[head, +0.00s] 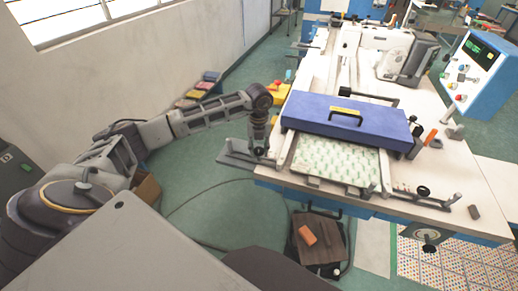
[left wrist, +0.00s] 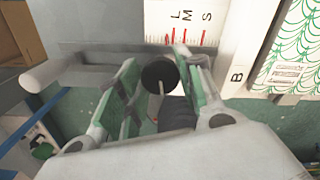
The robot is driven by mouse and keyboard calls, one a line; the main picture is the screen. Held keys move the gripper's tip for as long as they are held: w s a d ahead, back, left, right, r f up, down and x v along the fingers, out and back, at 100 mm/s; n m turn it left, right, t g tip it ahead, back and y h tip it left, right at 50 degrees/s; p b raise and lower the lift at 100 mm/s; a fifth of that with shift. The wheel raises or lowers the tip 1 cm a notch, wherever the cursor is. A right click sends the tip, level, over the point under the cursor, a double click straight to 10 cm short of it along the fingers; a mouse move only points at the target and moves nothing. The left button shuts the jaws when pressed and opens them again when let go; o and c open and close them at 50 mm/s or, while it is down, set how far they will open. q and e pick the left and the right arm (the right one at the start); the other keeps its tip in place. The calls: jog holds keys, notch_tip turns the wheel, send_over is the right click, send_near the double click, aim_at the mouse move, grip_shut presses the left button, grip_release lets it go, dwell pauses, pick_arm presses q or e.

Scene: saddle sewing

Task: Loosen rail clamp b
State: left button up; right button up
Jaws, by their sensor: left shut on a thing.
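Rail clamp b's black round knob (left wrist: 159,74) sits between my left gripper's green-padded fingers in the left wrist view. It is beside a white strip marked "B" (left wrist: 237,77) and a red scale with the letters L, M and S. My left gripper (head: 259,150) is at the left front corner of the white table in the head view, pointing down, and is shut on the knob. The fingers hide most of the clamp there. A grey metal bar (left wrist: 80,75) runs behind the fingers. My right gripper is not in view.
The white machine table (head: 450,180) carries a blue cover (head: 345,113) with a black handle and a green-patterned sheet (head: 335,160). A second black knob (head: 423,191) stands on the right.

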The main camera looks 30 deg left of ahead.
aim_at(259, 149)
pick_arm(q)
jog(key=shift+w+r+n, duration=0.1)
jog(key=shift+r+n, duration=0.05)
jog(key=shift+n, duration=0.35)
jog(key=o, duration=1.1)
jog(key=shift+c, duration=0.2)
notch_tip(259, 149, up, 12)
dwell(0.7)
